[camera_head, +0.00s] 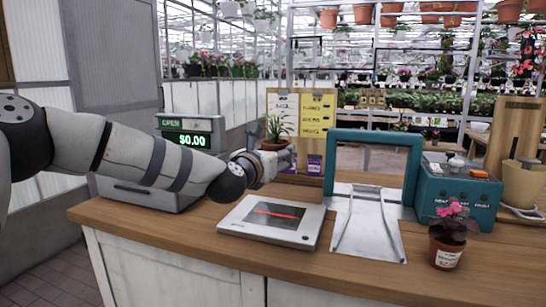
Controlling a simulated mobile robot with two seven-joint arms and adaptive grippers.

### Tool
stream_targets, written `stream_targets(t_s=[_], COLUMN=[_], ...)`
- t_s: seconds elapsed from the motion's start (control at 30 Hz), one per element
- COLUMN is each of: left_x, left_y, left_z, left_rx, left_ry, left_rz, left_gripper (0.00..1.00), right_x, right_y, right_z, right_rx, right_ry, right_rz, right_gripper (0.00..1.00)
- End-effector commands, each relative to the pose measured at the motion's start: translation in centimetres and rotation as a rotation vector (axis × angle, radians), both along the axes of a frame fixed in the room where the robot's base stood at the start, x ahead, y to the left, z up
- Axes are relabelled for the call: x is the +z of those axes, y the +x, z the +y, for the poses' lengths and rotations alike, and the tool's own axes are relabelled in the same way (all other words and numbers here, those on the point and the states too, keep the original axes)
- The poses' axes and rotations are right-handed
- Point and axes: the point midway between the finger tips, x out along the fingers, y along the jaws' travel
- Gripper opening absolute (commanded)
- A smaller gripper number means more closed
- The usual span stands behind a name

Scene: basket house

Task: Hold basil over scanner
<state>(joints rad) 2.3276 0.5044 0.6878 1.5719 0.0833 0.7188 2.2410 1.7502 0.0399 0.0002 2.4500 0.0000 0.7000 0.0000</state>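A green leafy plant in a terracotta pot (275,143), likely the basil, is behind and to the right of the scanner's middle, above the counter. My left gripper (276,162) reaches in from the left at the pot. Its fingers overlap the lower pot and appear closed around it, hiding the pot's base. The scanner (242,225) is a flat white box with a dark window and a red line, lying on the counter in front of and below the gripper. My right gripper is not in view.
A register (188,135) reading $0.00 stands behind my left arm. A teal frame with a metal tray (366,240) and a teal control box (458,192) are on the right. A pink-flowered pot (446,248) stands at front right. A yellow board (316,112) and purple packets (314,166) are behind.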

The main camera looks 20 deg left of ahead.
Motion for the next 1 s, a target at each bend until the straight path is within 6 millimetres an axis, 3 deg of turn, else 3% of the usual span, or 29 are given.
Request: stream_targets(t_s=[0.53, 0.7, 1.0], left_x=[-8.4, -9.4, -9.3], left_y=[0.1, 0.0, 0.0], left_z=[-0.1, -0.1, -0.1], left_rx=[-0.002, -0.001, -0.001], left_ry=[0.002, 0.002, 0.001], left_rz=[0.009, 0.005, 0.000], left_gripper=[0.22, 0.22, 0.22], right_x=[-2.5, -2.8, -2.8], right_y=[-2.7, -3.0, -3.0], right_z=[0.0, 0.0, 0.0], right_rx=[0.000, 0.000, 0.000], right_ry=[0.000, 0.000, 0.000], right_rz=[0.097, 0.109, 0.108], right_gripper=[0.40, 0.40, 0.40])
